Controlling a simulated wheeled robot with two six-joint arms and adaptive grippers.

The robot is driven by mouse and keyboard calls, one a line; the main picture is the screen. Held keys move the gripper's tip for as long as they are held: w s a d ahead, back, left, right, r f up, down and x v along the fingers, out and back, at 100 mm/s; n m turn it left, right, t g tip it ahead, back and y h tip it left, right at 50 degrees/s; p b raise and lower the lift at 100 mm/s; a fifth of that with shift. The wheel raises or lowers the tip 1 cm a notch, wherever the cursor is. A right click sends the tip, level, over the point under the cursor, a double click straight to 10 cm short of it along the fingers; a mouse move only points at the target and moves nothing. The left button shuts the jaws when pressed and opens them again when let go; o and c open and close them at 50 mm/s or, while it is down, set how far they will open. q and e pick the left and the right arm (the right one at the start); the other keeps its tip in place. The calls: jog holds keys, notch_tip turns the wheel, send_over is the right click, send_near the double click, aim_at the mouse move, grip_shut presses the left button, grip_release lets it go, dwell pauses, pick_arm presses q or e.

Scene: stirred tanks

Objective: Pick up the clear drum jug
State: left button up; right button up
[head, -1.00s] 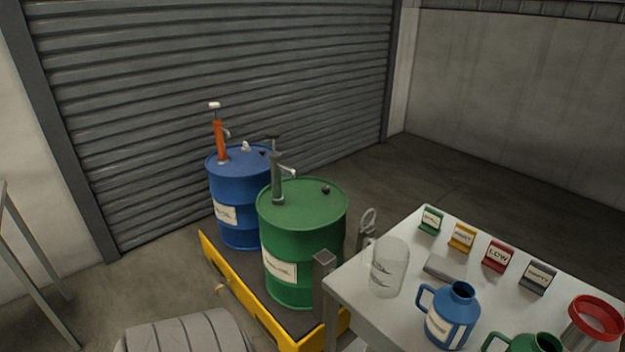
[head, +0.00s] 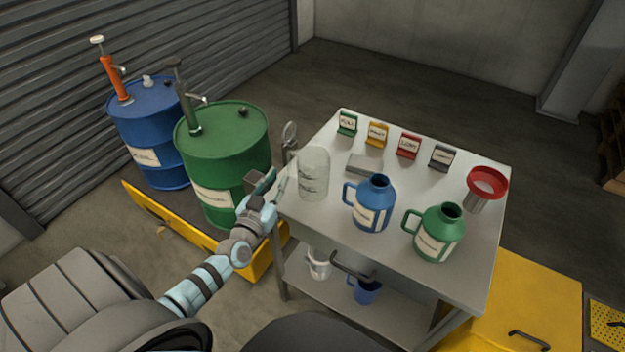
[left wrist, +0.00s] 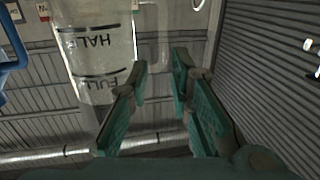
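The clear drum jug (head: 314,173) stands upright on the left end of the grey table (head: 400,275). In the left wrist view the jug (left wrist: 97,50) appears upside down, with HALF and FULL marks on its wall. My left gripper (head: 274,186) is just left of the jug, at about the table's edge. In the left wrist view its two green-padded fingers (left wrist: 160,75) are spread with nothing between the tips. A clear strip that looks like the jug's handle shows just beyond the fingertips. My right gripper is not in view.
A blue jug (head: 371,204), a green jug (head: 437,232) and a red-rimmed funnel (head: 487,188) stand right of the clear jug. Small coloured signs (head: 408,146) line the back edge. The green drum (head: 225,150) and blue drum (head: 150,125) stand close on the left.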

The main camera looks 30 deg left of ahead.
aim_at(288, 159)
pick_arm(q)
jog(key=b+x, duration=0.3)
jog(key=x, duration=0.5)
jog(key=shift+w+a, duration=0.2)
jog(key=shift+w, duration=0.3)
jog(key=shift+r, duration=0.1)
grip_shut()
